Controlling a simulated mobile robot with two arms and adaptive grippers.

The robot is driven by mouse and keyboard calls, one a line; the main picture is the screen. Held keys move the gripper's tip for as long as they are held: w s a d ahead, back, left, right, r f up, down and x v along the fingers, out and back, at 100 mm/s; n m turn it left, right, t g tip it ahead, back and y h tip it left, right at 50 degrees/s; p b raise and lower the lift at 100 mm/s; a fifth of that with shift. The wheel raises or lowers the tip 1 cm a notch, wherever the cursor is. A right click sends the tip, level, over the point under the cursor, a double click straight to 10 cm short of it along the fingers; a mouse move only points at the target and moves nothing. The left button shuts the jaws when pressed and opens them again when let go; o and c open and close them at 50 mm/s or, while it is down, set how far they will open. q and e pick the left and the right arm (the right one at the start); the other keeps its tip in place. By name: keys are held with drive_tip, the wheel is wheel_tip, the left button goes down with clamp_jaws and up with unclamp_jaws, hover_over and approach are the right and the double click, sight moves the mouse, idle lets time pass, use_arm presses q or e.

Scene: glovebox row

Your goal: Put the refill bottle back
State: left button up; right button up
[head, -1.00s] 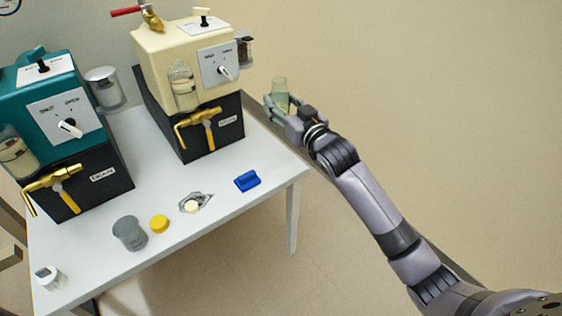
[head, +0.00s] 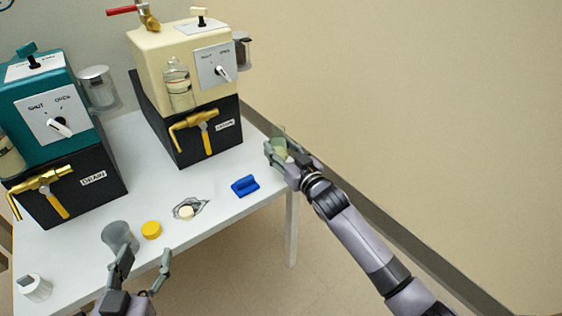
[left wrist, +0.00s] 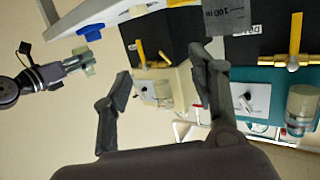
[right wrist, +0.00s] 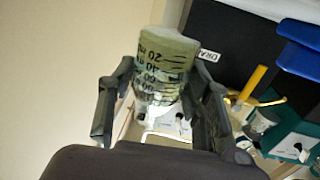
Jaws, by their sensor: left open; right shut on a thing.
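My right gripper (head: 278,152) is shut on a clear graduated container, which I take to be the refill bottle (right wrist: 165,68). It holds pale yellow-green contents and is up in the air off the table's right edge. The bottle also shows small in the left wrist view (left wrist: 88,68). My left gripper (head: 143,260) is open and empty, near the front edge of the table, close to the grey cup (head: 117,236). The cream machine (head: 180,55) with a clear bottle at its front (head: 177,88) stands on the white table (head: 215,170).
A teal machine (head: 42,120) with a brass drain tap stands at the left. A yellow cap (head: 151,230), a small dish-like piece (head: 188,209), a blue block (head: 245,186) and a white canister (head: 35,288) lie on the table. Free floor and wall lie to the right.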

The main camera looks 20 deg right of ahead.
wheel_tip(320, 180, down, 3)
drive_tip(key=shift+f+b, duration=0.2)
drive_tip(key=shift+b, duration=0.45)
use_arm(q)
wheel_tip(320, 180, up, 6)
drive_tip(key=d+t+h, duration=0.1)
drive_tip(key=t, duration=0.2)
drive_tip(key=shift+w+t, duration=0.25)
drive_tip(key=shift+t, duration=0.05)
drive_tip(key=shift+r, duration=0.15)
use_arm(e)
drive_tip(key=shift+f, duration=0.15)
drive_tip(key=o, duration=1.3)
drive_tip(key=shift+s, duration=0.1)
